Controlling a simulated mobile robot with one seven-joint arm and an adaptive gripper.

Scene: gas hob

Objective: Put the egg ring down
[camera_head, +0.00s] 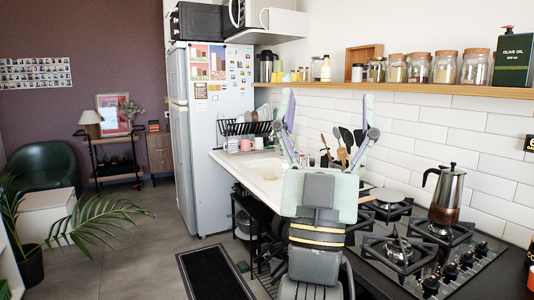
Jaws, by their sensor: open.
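My gripper (327,110) is in the middle of the view, seen from behind. Its two fingers stand wide apart in front of the counter and the white tiled wall, with nothing visible between them. I cannot make out an egg ring anywhere; it may be hidden behind my gripper and arm or be too small to tell. The gas hob (480,265) is to the right of my gripper.
A moka pot (447,195) stands upright on the right back burner. The front burner (398,250) looks empty. Behind my gripper are upright utensils (346,140). A dish rack (245,126) and sink (266,168) are to the left. A shelf (430,89) with jars runs above.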

